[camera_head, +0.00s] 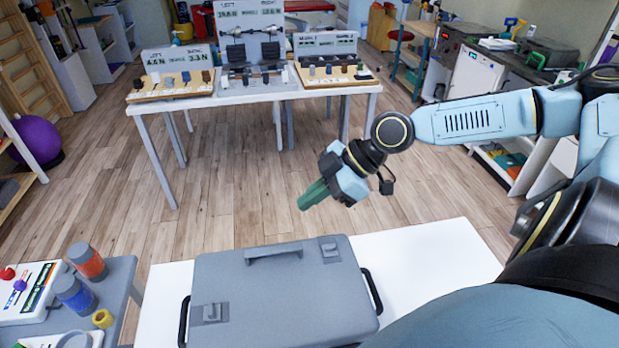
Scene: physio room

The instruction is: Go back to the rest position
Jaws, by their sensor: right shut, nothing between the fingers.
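My right arm (470,120) comes in from the right and reaches over the white table. My right gripper (314,195) points down and to the left, with green fingers that are shut and empty. It hangs in the air beyond the far edge of the grey case, with open floor behind it in the picture. The grey case (285,297) lies closed on the white table (440,262), with a handle on its far side and black grips at both ends. My left gripper does not show.
A grey side table (122,275) at the lower left holds a board, an orange jar (87,262), a blue jar (75,292) and a yellow ring. A display table (255,97) with signs stands farther back. A purple ball (36,139) lies at left. The wooden floor between is clear.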

